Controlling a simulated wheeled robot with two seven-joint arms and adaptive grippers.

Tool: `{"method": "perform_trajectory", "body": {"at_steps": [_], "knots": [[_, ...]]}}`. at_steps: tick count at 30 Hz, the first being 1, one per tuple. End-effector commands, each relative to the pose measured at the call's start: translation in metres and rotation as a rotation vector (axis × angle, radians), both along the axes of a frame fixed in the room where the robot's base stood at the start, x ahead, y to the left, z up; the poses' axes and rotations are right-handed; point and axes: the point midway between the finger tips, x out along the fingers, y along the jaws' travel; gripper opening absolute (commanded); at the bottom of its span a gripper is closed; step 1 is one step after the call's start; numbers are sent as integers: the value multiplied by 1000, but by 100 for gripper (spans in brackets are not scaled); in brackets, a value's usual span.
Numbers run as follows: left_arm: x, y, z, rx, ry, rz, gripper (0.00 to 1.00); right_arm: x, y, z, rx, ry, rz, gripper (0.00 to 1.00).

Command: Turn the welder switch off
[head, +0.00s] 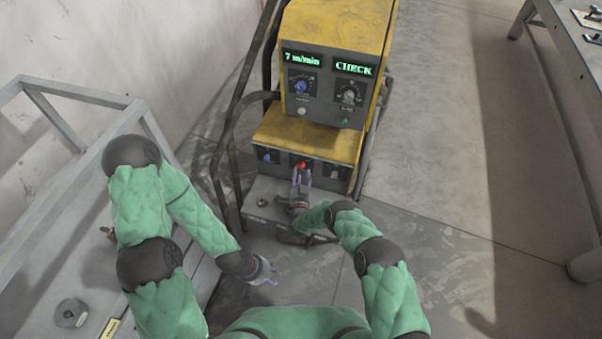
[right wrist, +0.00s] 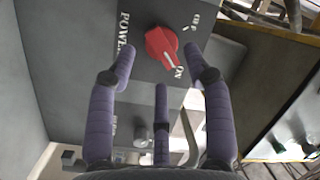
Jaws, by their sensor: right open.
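The welder (head: 335,40) is a yellow and dark-grey machine. Its red rotary power switch (head: 301,164) is on the lower front panel. In the right wrist view the red switch (right wrist: 162,48) sits beside the word POWER, and its white line points towards the ON mark (right wrist: 179,71). A second mark, hard to read, is at its upper right. My right gripper (head: 302,178) is in front of the switch. In the right wrist view its purple fingers (right wrist: 158,80) are spread and empty, with the switch beyond the tips. My left gripper (head: 266,272) hangs low, away from the welder; its opening is unclear.
Green displays (head: 302,58) reading 7 m/min and CHECK, with dials below, are on the upper panel. Other controls flank the switch. A grey metal table (head: 80,260) is at the left, and another table (head: 560,40) is at the upper right. The floor (head: 450,150) right of the welder is clear.

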Motion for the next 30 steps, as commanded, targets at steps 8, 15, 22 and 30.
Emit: {"method": "perform_trajectory", "body": {"at_steps": [8,15,22,30], "knots": [[0,0,-8,0,0,0,40,24,-1,-1,0,0,0,51],[0,0,-8,0,0,0,40,26,-1,0,0,1,1,51],[0,0,-8,0,0,0,40,26,-1,0,0,1,1,6],[0,0,-9,0,0,0,40,26,-1,0,-6,3,0,0]]}}
